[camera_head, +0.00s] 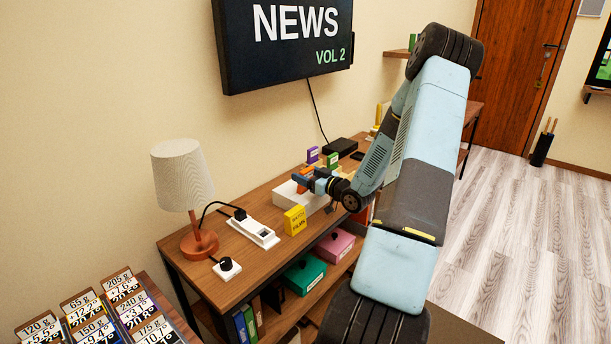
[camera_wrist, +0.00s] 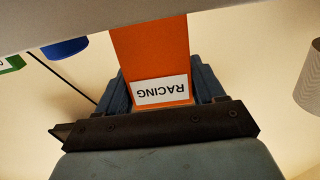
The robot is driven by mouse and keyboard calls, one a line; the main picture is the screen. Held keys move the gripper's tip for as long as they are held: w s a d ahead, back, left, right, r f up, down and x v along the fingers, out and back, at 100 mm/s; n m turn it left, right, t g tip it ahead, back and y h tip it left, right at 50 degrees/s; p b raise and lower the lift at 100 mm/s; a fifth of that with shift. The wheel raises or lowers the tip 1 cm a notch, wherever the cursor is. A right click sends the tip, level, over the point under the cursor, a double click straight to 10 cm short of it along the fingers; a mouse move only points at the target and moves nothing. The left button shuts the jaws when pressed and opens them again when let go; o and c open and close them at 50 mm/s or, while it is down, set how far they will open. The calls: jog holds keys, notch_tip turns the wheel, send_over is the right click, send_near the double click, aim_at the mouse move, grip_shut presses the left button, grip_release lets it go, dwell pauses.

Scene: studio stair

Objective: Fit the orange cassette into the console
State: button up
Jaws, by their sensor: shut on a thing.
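The orange cassette (camera_wrist: 150,45), with a white label reading "RACING", sits between the two blue-grey fingers of my gripper (camera_wrist: 162,85) in the wrist view. The label appears upside down there. The cassette's far end meets the edge of a pale surface (camera_wrist: 60,12), likely the console; whether it is inside cannot be told. In the head view my gripper (camera_head: 317,183) is at the white console (camera_head: 284,191) on the wooden bench, with the orange cassette (camera_head: 305,171) small at its tip. My gripper and arm hide part of the console.
A yellow box (camera_head: 295,220) stands just in front of the console. Purple (camera_head: 313,155) and green (camera_head: 332,160) cases stand behind it. A white device (camera_head: 252,232) and a lamp (camera_head: 183,178) are to the left. A screen (camera_head: 285,45) hangs above.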

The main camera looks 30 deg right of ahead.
jog(key=shift+w+a+f, duration=0.2)
jog(key=shift+f, duration=0.2)
jog(key=shift+c, duration=0.2)
jog(key=o, duration=1.2)
jog(key=shift+w+f, duration=0.1)
jog(key=shift+w, duration=0.05)
jog(key=o, duration=0.3)
jog(key=shift+w+a+f, duration=0.25)
jog(key=shift+w, duration=0.25)
jog(key=shift+o, duration=0.6)
jog(key=shift+s+d+r, duration=0.1)
jog(key=shift+s+r, duration=0.2)
jog(key=shift+s+d+r, duration=0.1)
jog(key=shift+s+d, duration=0.05)
jog(key=shift+d, duration=0.05)
